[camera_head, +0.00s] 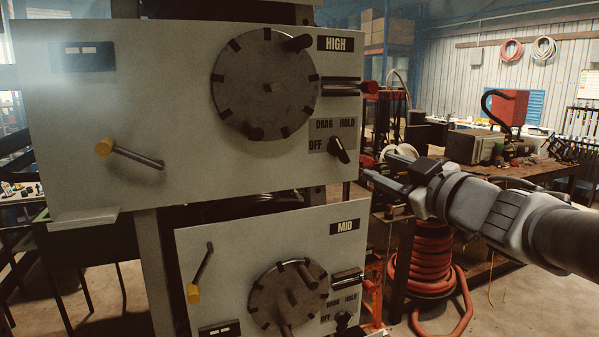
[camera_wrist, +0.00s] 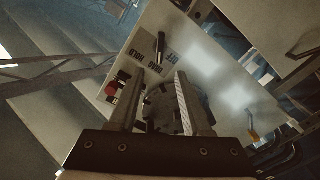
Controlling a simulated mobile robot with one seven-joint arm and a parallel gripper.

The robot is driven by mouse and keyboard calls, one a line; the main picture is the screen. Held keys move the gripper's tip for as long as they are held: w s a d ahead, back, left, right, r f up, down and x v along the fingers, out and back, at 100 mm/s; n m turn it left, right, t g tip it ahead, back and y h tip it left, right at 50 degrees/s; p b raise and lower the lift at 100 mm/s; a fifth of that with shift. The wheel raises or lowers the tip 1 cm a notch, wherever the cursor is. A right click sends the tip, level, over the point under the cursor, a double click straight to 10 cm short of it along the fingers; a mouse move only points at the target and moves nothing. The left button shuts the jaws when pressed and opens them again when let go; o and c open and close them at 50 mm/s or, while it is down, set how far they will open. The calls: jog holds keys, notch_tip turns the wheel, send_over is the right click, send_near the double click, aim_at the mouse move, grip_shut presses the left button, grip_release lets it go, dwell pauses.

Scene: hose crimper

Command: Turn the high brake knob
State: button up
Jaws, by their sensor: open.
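The high brake knob (camera_head: 340,150) is a small black pointer knob at the lower right of the HIGH panel (camera_head: 180,110), beside OFF and below DRAG and HOLD. Its grip slants from upper left to lower right, and I cannot tell its exact setting. In the wrist view the knob (camera_wrist: 161,45) shows beyond the fingertips, beside the rotated labels. My gripper (camera_head: 378,164) is open and empty, just right of the panel's edge and apart from the knob in the head view. Both fingers (camera_wrist: 159,75) reach toward the panel in the wrist view.
A red-tipped lever (camera_head: 369,87) sticks out above the labels. A dark disc (camera_head: 265,84) with pegs is to the left, and a yellow-ended handle (camera_head: 104,147) is farther left. The MID panel (camera_head: 220,240) sits below with its own knob (camera_head: 343,320). A red hose coil (camera_head: 430,260) stands at right.

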jog(key=shift+v, duration=2.25)
jog(key=s+d+f+m+g+h, duration=0.4)
jog(key=s+f+m+g+h, duration=0.15)
jog(key=f+m+h, duration=0.4)
jog(key=s+a+f+g+y, duration=0.4)
jog(key=s+a+f+g, duration=0.2)
jog(key=s+a+f, duration=0.4)
jog(key=shift+s+f, duration=0.7)
jog(key=shift+s, duration=0.35)
jog(key=shift+a, duration=0.15)
